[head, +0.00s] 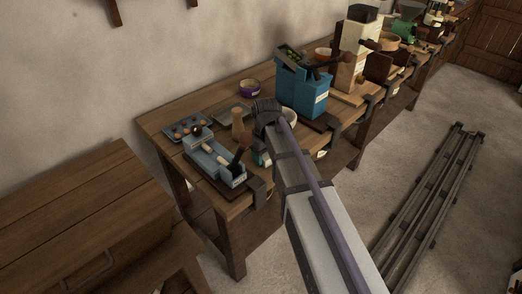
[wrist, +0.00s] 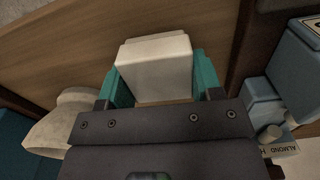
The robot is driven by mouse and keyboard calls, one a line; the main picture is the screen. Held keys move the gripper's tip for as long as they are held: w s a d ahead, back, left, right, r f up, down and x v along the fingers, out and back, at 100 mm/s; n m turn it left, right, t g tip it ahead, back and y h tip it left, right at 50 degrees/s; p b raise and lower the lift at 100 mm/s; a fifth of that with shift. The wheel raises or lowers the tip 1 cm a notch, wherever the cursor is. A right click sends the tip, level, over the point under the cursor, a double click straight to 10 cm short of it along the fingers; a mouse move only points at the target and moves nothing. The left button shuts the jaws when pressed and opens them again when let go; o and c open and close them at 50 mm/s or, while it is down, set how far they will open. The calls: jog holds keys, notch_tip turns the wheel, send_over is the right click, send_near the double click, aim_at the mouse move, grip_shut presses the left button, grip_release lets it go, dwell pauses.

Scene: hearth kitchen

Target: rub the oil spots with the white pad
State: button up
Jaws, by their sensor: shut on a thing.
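My gripper (wrist: 158,82) has teal fingers closed on the two sides of the white pad (wrist: 155,62), a pale block that sticks out beyond the fingertips in the wrist view. Brown wood shows behind the pad; I cannot tell whether the pad touches it. In the head view my gripper (head: 261,156) is low at the front of the workbench (head: 168,116), just right of a low blue device, and my arm hides part of the bench. The pad is not clear there. I cannot make out any oil spots in either view.
The low blue device (head: 213,160) has a dark handle. A tray with small dark rounds (head: 188,128) lies at the left.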

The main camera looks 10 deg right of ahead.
jog(key=shift+s+d, duration=0.45)
jog(key=shift+s, duration=0.3)
jog(key=shift+w+a, duration=0.45)
jog(key=shift+w, duration=0.35)
jog(key=shift+w+a, duration=0.5)
jog(key=shift+w, duration=0.25)
jog(key=shift+w+a, duration=0.45)
jog(key=shift+w, duration=0.35)
jog(key=shift+w+a+r+p, duration=0.25)
jog(key=shift+w+r+p, duration=0.05)
jog(key=shift+r+p, duration=0.3)
notch_tip(320, 180, up, 6)
jog(key=p, duration=0.6)
notch_tip(320, 180, down, 6)
jog(key=b, duration=0.6)
jog(key=shift+s+d, duration=0.1)
jog(key=shift+f+b, duration=0.95)
jog(key=shift+s, duration=0.1)
